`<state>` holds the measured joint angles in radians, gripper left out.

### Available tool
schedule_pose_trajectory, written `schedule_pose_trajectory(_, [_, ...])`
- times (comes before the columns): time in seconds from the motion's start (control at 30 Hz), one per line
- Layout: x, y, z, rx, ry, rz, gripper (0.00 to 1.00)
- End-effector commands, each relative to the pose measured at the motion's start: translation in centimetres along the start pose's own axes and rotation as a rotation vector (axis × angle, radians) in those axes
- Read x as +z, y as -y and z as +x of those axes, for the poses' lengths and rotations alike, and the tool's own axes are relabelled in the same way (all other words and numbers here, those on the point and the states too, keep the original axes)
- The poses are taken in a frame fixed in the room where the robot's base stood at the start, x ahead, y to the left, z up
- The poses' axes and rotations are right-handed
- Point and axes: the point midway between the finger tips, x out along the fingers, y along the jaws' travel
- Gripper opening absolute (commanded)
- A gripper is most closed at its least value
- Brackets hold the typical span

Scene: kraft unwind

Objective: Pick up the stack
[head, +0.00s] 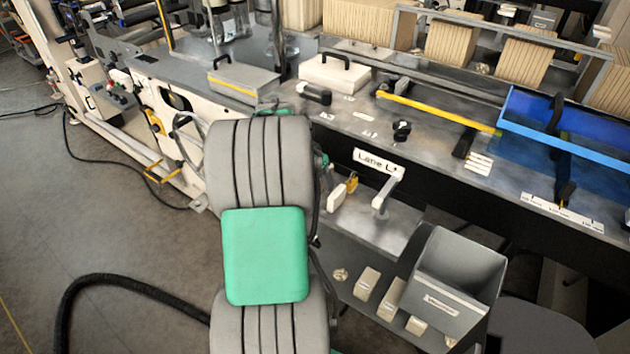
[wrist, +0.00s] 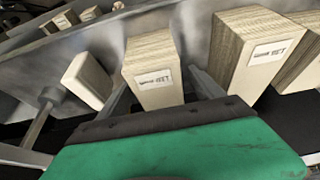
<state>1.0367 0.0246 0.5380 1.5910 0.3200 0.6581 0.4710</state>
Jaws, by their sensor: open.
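In the wrist view a layered tan stack (wrist: 153,78) with a white label on its near end stands in front of my gripper (wrist: 160,82). The gripper is open, with one grey finger on each side of the stack. I cannot tell whether either finger touches it. A second, larger labelled stack (wrist: 258,52) stands to the right, outside the right finger. In the head view my gripper is hidden behind my grey and green arm. Larger tan stacks (head: 452,42) stand in a row at the back there.
In the wrist view a pale block (wrist: 88,80) and a grey post lie left of the gripper. In the head view a grey bin (head: 455,275), small labelled blocks (head: 367,283), a yellow bar (head: 430,108) and a blue-edged tray (head: 555,143) are right of my arm. A black hose crosses the floor.

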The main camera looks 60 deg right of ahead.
Motion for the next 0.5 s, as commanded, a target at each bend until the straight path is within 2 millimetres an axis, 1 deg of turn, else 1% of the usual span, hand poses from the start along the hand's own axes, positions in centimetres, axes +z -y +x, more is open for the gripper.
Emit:
schedule_pose_trajectory(0.03, [0.00, 0.00, -0.01, 0.000, 0.000, 0.000, 0.76])
schedule_pose_trajectory(0.07, [-0.01, 0.00, -0.01, 0.000, 0.000, 0.000, 0.74])
schedule_pose_trajectory(0.5, [0.00, 0.00, 0.00, 0.000, 0.000, 0.000, 0.38])
